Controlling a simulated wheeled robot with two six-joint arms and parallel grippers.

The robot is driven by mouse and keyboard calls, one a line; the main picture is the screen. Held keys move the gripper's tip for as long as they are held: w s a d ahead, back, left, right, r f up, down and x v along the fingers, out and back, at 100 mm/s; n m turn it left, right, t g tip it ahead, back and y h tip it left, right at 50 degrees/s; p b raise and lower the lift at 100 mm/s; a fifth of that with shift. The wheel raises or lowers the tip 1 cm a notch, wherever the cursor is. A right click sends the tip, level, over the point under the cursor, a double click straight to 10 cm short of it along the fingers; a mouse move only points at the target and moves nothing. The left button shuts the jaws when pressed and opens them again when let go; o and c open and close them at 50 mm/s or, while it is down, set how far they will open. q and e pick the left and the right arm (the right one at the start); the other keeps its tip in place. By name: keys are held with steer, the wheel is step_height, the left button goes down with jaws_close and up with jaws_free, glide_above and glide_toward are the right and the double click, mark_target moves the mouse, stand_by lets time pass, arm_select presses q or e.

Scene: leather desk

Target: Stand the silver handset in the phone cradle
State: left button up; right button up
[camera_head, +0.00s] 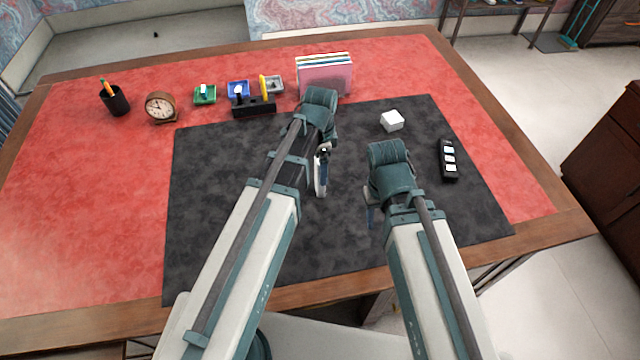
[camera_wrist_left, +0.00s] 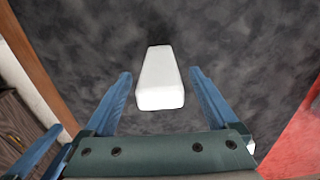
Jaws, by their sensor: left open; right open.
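A pale, elongated block, seemingly the silver handset (camera_wrist_left: 160,80), lies on the dark mat between the spread fingers of my left gripper (camera_wrist_left: 160,100) in the left wrist view. The fingers show gaps on both sides of it. In the head view the left gripper (camera_head: 321,175) is over the middle of the mat, and a pale strip shows at it, partly hidden by the arm. A small white block (camera_head: 391,121), possibly the phone cradle, sits at the back right of the mat. My right gripper (camera_head: 370,215) is open and empty, low over the mat.
A black strip with white squares (camera_head: 449,160) lies at the mat's right. Behind the mat are a black holder (camera_head: 254,107), small trays (camera_head: 205,95), a folder rack (camera_head: 324,76), a clock (camera_head: 160,107) and a pen cup (camera_head: 115,101). The mat's left part is clear.

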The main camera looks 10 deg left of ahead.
arm_select(q)
steer(key=shift+f+b, duration=0.5)
steer(key=shift+f, duration=0.45)
arm_select(e)
step_height(320, 180, down, 2)
arm_select(q)
jaws_close()
steer(key=shift+r, duration=0.15)
arm_select(e)
steer(key=shift+r, duration=0.15)
